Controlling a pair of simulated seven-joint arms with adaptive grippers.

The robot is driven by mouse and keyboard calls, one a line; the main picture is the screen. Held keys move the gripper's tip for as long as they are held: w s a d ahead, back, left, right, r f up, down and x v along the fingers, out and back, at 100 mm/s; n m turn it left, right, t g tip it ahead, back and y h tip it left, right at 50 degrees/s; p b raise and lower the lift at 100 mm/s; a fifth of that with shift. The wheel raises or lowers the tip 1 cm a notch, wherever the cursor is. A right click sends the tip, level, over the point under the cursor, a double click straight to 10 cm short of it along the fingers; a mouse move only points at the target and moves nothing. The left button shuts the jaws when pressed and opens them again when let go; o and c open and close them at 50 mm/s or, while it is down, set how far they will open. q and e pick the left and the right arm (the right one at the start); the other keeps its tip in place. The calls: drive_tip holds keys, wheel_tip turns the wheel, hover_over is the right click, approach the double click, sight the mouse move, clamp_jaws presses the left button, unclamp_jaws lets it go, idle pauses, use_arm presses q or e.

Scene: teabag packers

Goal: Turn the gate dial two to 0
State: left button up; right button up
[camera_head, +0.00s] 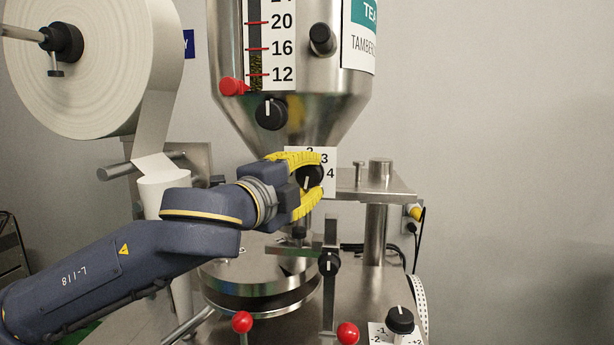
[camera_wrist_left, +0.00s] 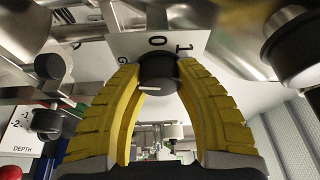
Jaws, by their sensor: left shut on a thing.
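The gate dial (camera_head: 312,173) is a black round knob on a white number plate (camera_head: 330,158), just below the steel hopper cone. The digits 3 and 4 show on the plate, and part of a 2 at the top. The dial's white mark points down and slightly left in the head view. My left gripper (camera_head: 317,178) has its yellow fingers above and below the dial, shut on it. The left wrist view shows the dial (camera_wrist_left: 158,76) between the fingers, with 0 and 1 on the plate (camera_wrist_left: 135,43). My right gripper is not in view.
Another black knob (camera_head: 271,114) and a red level pointer (camera_head: 233,87) are on the hopper (camera_head: 305,85) above. Below are a black knob (camera_head: 328,263), red ball levers (camera_head: 243,322) and a depth dial (camera_head: 399,320). A paper roll (camera_head: 95,70) hangs at left.

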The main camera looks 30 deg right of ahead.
use_arm(q)
drive_tip(key=shift+s+d+f+n+h, duration=0.1)
drive_tip(key=shift+n+h, duration=0.2)
drive_tip(key=shift+n, duration=0.7)
drive_tip(key=o, duration=1.3)
drive_tip(key=shift+t, duration=0.3)
drive_tip(key=shift+v, duration=6)
